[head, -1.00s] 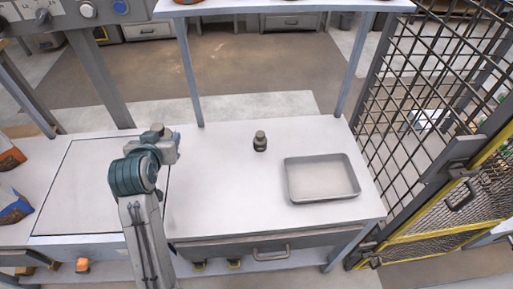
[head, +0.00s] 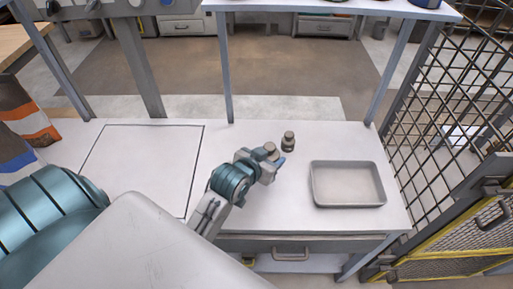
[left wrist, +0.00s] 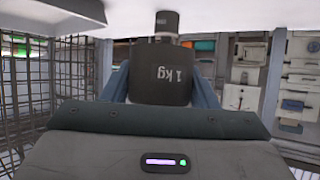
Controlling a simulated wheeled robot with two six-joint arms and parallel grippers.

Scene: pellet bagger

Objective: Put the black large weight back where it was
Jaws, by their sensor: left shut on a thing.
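My left gripper (head: 269,163) is shut on a dark weight (head: 270,149) above the white table, left of the tray. In the head view I cannot tell how far apart the two weights are. My right gripper is not in view.
An empty grey tray (head: 347,202) lies on the right of the white table (head: 310,220). A black-outlined square (head: 140,165) is on the left. Shelf posts stand along the back edge, and a mesh fence (head: 450,130) is at the right.

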